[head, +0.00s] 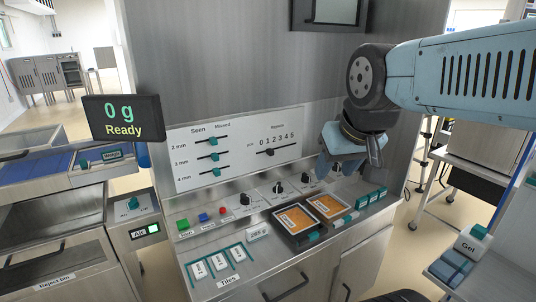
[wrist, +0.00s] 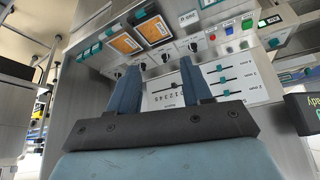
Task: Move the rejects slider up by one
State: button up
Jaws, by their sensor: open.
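The rejects slider (head: 270,152) is a dark knob on a short horizontal line, on the right part of the white panel (head: 240,172). The digits 0 to 5 (head: 277,139) are printed above the line. The knob sits toward the low end, roughly below the 1; the exact mark is too small to tell. My gripper (head: 333,172) is open and empty, to the right of the panel and apart from the slider. In the wrist view, turned upside down, my gripper (wrist: 160,65) has its two blue fingers spread, with part of the rejects scale (wrist: 186,90) between and beyond them.
Three teal sliders (head: 214,156) sit on the panel's left part. Below are a green button (head: 183,225), black knobs (head: 278,187) and two orange-filled trays (head: 297,219) on the counter. A display reading 0 g Ready (head: 122,118) stands at left. The space before the panel looks clear.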

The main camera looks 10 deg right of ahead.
jog(key=w+d+f+t+h, duration=0.1)
jog(key=w+d+t, duration=0.1)
jog(key=w, duration=0.6)
jog(key=w+d+f+t, duration=0.1)
jog(key=w+f, duration=0.1)
jog(key=w, duration=0.6)
jog(key=n+t+y, duration=0.3)
jog(key=t, duration=0.3)
send_near(272, 153)
jog(key=s+d+r, duration=0.4)
jog(key=s, duration=0.1)
notch_tip(272, 153, down, 6)
jog(key=w+t+y, duration=0.1)
jog(key=t+y, duration=0.1)
jog(key=y, duration=0.2)
jog(key=shift+n, duration=0.3)
jog(key=x, duration=1.4)
jog(key=shift+a+f, duration=0.1)
jog(key=shift+a, duration=0.05)
grip_shut()
